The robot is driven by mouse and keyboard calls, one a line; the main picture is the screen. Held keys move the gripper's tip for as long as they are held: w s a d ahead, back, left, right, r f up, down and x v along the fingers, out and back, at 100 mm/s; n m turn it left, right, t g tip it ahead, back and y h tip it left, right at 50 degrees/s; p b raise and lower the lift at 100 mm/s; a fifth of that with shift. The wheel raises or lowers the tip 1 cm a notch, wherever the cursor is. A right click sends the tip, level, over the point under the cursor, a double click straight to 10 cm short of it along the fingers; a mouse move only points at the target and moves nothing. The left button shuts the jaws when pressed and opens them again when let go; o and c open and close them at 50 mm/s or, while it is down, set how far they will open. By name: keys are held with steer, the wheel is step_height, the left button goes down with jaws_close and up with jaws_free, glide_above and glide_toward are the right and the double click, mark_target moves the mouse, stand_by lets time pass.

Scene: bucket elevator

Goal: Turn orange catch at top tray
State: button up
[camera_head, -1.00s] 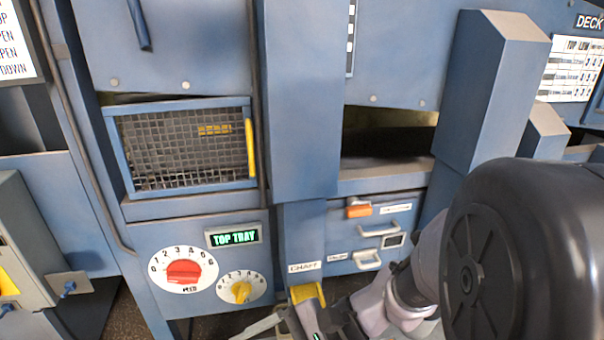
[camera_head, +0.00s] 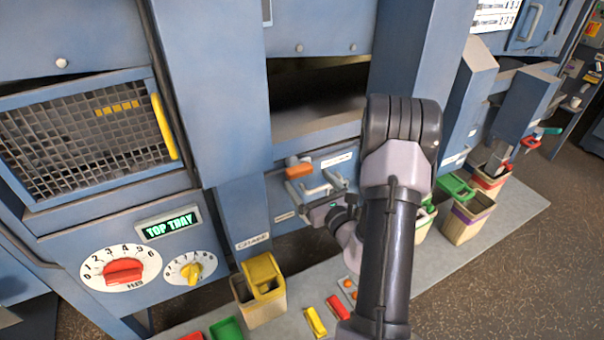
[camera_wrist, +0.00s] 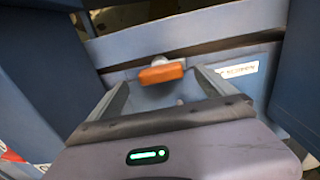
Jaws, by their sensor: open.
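The orange catch (camera_head: 299,169) sits on the blue front of the top tray drawer (camera_head: 352,166), just below the dark opening. In the wrist view the catch (camera_wrist: 161,74) is a short, nearly level bar, tilted slightly, with a pale round mount behind it. My gripper (camera_wrist: 163,80) is open, with one finger on each side of the catch in the picture. I cannot tell whether the fingers reach it in depth. In the head view my gripper (camera_head: 314,183) is just below the catch, and my arm hides part of the drawers.
A lit "TOP TRAY" display (camera_head: 169,223) is above a red dial (camera_head: 123,271) and a yellow knob (camera_head: 192,271). A blue column (camera_head: 205,90) stands left of the tray. Several buckets, including a yellow-topped one (camera_head: 262,283), stand below.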

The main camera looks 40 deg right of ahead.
mark_target(302, 172)
steer(key=x, duration=0.4)
steer(key=shift+w, duration=0.3)
steer(key=shift+c, duration=0.2)
steer(key=c, duration=1.3)
steer(key=shift+c, duration=0.2)
